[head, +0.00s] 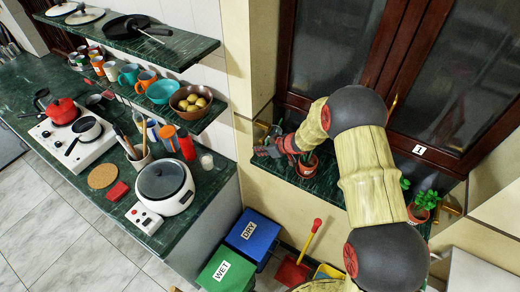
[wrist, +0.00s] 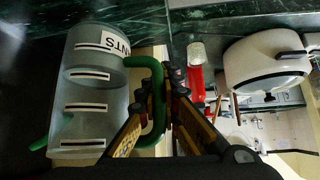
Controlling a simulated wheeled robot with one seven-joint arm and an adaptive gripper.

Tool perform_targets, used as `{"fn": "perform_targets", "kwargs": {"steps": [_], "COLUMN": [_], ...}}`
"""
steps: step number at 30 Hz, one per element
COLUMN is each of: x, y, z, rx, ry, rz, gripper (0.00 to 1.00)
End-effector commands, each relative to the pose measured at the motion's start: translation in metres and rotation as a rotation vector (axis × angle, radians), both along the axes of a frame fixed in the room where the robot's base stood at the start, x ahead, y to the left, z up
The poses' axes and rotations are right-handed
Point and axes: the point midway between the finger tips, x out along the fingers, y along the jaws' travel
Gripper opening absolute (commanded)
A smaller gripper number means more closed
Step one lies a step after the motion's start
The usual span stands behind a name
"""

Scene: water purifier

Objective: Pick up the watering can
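The watering can (wrist: 95,95) shows at the left of the wrist view. It has a grey see-through body with white marked bands, a label ending in "NTS" and a green handle (wrist: 158,95). My gripper (wrist: 164,85) has its fingers on both sides of the handle, close against it, and looks shut on it. In the head view my gripper (head: 280,146) is at the window ledge, left of the plant pot. The can is mostly hidden or too small to make out there.
A red plant pot (head: 307,167) stands close beside my gripper on the green marble ledge (head: 325,185). Another potted plant (head: 423,207) is at right. A counter with a rice cooker (head: 164,187) is at left. Blue (head: 252,236) and green bins (head: 226,268) stand below.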

Motion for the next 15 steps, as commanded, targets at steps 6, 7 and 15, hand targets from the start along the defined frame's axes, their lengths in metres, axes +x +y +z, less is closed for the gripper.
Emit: {"fn": "perform_targets", "kwargs": {"steps": [6,7,15], "x": [-0.014,-0.017,-0.046], "y": [0.010,0.012,0.031], "z": [0.004,0.004,0.004], "rx": [0.001,0.001,0.000], "ry": [0.001,0.001,0.000], "rz": [0.001,0.001,0.001], "gripper": [0.00,0.00,0.00]}}
